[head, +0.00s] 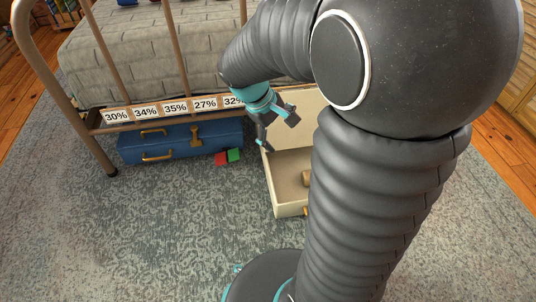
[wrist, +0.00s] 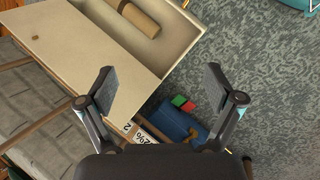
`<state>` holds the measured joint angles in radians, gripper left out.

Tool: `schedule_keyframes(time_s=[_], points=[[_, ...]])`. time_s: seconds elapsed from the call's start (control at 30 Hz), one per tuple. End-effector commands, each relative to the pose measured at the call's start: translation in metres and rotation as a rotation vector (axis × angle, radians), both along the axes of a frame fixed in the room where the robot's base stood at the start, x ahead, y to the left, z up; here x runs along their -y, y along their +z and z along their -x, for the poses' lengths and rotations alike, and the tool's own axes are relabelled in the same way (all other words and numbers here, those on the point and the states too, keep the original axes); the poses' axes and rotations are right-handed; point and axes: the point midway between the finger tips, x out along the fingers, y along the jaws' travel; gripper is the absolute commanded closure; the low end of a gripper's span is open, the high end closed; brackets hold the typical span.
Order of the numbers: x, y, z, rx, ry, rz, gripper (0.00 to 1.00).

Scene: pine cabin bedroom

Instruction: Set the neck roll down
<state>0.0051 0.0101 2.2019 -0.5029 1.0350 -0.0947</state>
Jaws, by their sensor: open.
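A tan cylinder (head: 306,178), which looks like the neck roll, lies inside the open cream case (head: 291,210), partly hidden by my arm in the head view. My gripper (head: 279,132) is open and empty, above the floor near the case's raised lid. In the wrist view the fingers (wrist: 160,88) are spread wide with nothing between them, and the roll is well beyond them, apart from both.
A blue suitcase (head: 180,140) lies under the bed's edge, with a small red and green block (head: 228,157) in front. A rail with percentage labels (head: 175,108) and bed posts stand close by. The carpet (head: 170,225) in front is clear.

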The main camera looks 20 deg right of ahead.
Motion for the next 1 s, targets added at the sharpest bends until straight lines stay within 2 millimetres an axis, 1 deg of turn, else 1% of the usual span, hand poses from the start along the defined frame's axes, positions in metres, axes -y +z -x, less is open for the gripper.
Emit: schedule_keyframes(time_s=[0.03,0.1,0.3,0.5,0.6,0.7,0.8,1.0], points=[[-0.006,0.012,0.01,0.05,-0.021,-0.029,0.09],[-0.015,0.024,0.023,0.108,-0.051,-0.072,0.09],[-0.042,0.054,0.06,0.278,-0.13,-0.203,0.09],[-0.067,0.075,0.096,0.441,-0.197,-0.34,0.09],[-0.078,0.082,0.111,0.508,-0.223,-0.403,0.09],[-0.086,0.087,0.122,0.559,-0.242,-0.452,0.09],[-0.091,0.09,0.128,0.59,-0.254,-0.483,0.09],[-0.094,0.091,0.131,0.604,-0.261,-0.5,0.09]])
